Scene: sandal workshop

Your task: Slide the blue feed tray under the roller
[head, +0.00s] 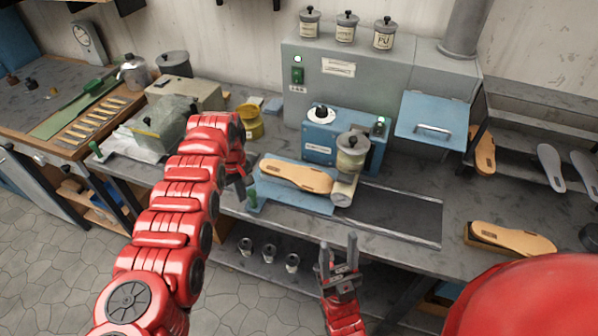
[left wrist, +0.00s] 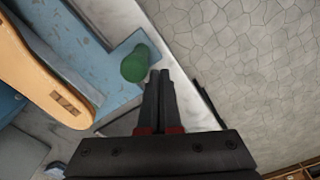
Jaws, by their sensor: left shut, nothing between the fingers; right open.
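The blue feed tray (head: 298,204) lies on the bench with a tan sole (head: 296,176) on it; its right end is close to the pale roller (head: 343,190). I cannot tell whether they touch. A green handle (head: 253,198) stands at the tray's left end. My left gripper (head: 243,191) is shut and empty beside this handle. In the left wrist view the fingertips (left wrist: 160,73) are just right of the green knob (left wrist: 134,65), with the tray (left wrist: 82,42) and sole (left wrist: 42,75) to the left. My right gripper (head: 338,246) is open and empty in front of the bench.
The blue roller machine (head: 319,155) carries a lidded pot (head: 352,153). A flat dark track (head: 395,214) runs clear to the right of the roller. A yellow tin (head: 250,123) stands behind my left gripper. Another sole (head: 513,240) lies at the right.

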